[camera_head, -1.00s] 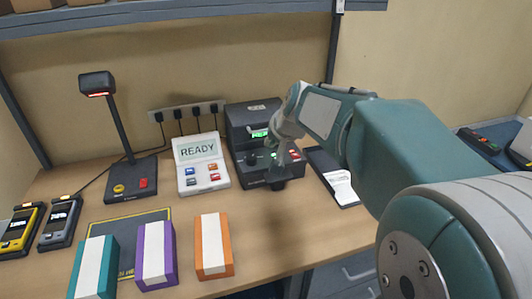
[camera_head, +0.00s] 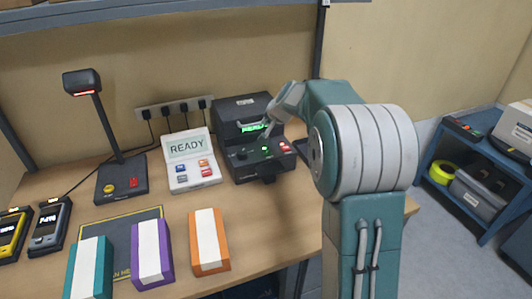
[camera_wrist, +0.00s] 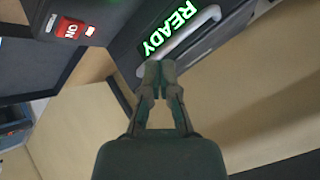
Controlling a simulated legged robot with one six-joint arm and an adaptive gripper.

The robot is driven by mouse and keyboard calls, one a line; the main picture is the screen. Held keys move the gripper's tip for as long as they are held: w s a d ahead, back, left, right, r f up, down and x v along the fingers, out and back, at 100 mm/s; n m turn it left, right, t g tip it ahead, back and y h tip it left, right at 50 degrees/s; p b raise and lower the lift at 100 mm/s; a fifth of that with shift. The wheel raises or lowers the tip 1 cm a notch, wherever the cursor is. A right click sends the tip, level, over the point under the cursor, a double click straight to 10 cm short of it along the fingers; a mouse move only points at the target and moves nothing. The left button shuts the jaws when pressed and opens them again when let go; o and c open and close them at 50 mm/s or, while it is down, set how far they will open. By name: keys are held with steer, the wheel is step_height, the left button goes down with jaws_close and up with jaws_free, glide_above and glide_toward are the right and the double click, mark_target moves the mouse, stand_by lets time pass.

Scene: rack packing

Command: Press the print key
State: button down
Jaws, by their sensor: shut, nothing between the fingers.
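The black label printer (camera_head: 231,165) stands on the bench with a lit green display (camera_head: 253,128). Its front panel has a dark knob, a small green-lit key (camera_head: 265,149) and a red switch (camera_head: 286,147). My gripper (camera_head: 266,138) is shut and empty, above the panel and in front of the display; its tips are small in the head view. In the wrist view, my gripper's closed fingertips (camera_wrist: 160,68) overlap the printer's front below the READY display (camera_wrist: 168,30). The red ON switch (camera_wrist: 72,29) is at upper left there. The green key is not visible in that view.
A white READY terminal (camera_head: 197,181) with coloured keys stands left of the printer. A scanner stand (camera_head: 121,179) is further left. Teal, purple and orange boxes (camera_head: 208,242) line the bench front. A blue shelf cart (camera_head: 446,148) stands at right.

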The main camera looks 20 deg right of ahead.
mark_target(265, 150)
steer(key=shift+f, duration=4.4)
steer(key=shift+f, duration=0.1)
steer(key=shift+s+f, duration=0.1)
steer(key=shift+f, duration=0.15)
steer(key=shift+f, duration=0.4)
steer(key=shift+r, duration=0.85)
steer(key=shift+r, duration=2.5)
